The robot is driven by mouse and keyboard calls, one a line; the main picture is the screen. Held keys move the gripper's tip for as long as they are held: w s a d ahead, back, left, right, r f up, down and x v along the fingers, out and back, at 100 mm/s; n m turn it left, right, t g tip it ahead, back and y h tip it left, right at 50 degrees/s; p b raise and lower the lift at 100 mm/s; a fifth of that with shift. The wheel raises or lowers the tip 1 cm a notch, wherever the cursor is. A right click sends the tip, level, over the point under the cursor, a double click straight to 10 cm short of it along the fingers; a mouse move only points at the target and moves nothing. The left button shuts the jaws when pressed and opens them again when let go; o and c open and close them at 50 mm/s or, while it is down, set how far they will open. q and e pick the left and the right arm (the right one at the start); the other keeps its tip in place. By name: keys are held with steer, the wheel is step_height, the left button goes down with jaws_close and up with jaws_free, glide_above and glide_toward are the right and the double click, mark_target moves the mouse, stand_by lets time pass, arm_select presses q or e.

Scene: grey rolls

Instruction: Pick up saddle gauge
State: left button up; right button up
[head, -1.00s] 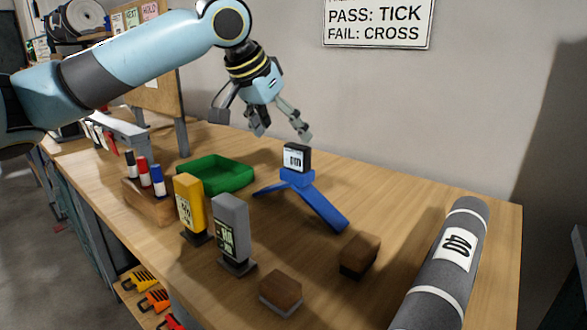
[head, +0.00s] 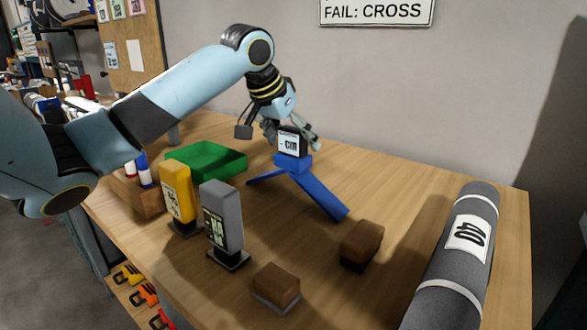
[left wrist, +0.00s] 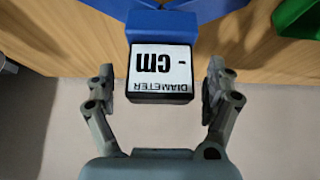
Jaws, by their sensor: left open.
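The saddle gauge (head: 322,198) is a blue, splayed-leg piece standing on the wooden bench, with a black display box on top. The display face (left wrist: 160,68) reads "DIAMETER - cm" upside down in the left wrist view. My left gripper (head: 292,136) is at the display box, coming from above and behind. In the left wrist view my left gripper (left wrist: 160,82) is open, one finger on each side of the box, with a gap showing on both sides. My right gripper is in neither view.
A green tray (head: 207,173) is left of the gauge. Yellow (head: 176,190) and grey (head: 221,216) upright devices stand in front. Two brown blocks (head: 361,243) (head: 276,284) lie nearer, and a large grey roll (head: 455,270) lies at right. A wall is behind.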

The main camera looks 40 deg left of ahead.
arm_select(q)
steer(key=shift+w+f, duration=0.1)
steer(key=shift+f, duration=0.1)
steer(key=shift+r, duration=0.1)
steer(key=c, duration=1.8)
